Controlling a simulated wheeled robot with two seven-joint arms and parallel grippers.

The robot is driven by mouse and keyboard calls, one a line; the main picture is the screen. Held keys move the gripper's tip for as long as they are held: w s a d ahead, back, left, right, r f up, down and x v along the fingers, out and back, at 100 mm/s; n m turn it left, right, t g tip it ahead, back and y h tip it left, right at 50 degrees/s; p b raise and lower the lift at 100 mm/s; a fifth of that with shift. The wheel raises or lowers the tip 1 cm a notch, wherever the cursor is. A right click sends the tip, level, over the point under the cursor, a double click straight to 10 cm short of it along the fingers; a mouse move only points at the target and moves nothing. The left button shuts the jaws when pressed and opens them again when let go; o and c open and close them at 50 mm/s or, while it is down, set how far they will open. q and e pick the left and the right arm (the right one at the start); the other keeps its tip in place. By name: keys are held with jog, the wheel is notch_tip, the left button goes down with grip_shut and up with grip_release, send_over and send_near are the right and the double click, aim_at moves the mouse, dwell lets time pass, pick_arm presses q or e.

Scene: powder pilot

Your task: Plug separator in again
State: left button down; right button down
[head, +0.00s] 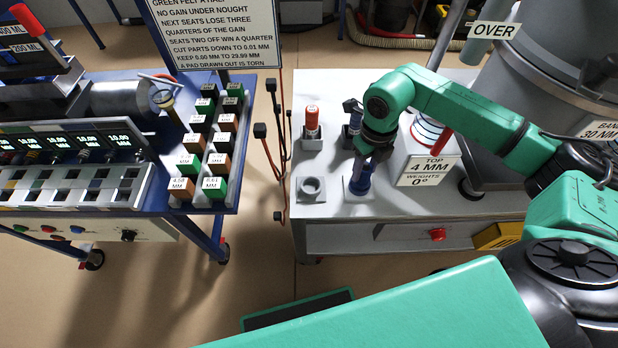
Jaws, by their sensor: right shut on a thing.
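My right gripper (369,158) points down at the grey cart on the right. It is shut on an upright blue plug-like piece (361,182), which is at a pale square seat (353,195); I cannot tell whether it is fully seated. To its left is an empty pale seat with a round grey ring (312,187). Behind that, a red-orange plug-like piece (312,120) stands upright in another seat. A dark blue piece (354,121) stands behind my gripper, partly covered by it. Which of these belongs to the separator is not clear. My left gripper is out of view.
A box marked "TOP 4 MM" (426,170) stands just right of my gripper. A large grey drum (540,60) is at the upper right. The left cart holds several labelled blocks (214,187) and a sign (215,25) behind.

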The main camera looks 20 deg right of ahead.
jog(key=shift+f+b, duration=0.45)
jog(key=shift+f, duration=0.15)
jog(key=shift+c, duration=1.5)
grip_release()
jog(key=shift+c, duration=0.3)
jog(key=shift+c, duration=1.2)
notch_tip(320, 180, up, 7)
jog(key=p, duration=0.5)
jog(key=shift+r, duration=0.1)
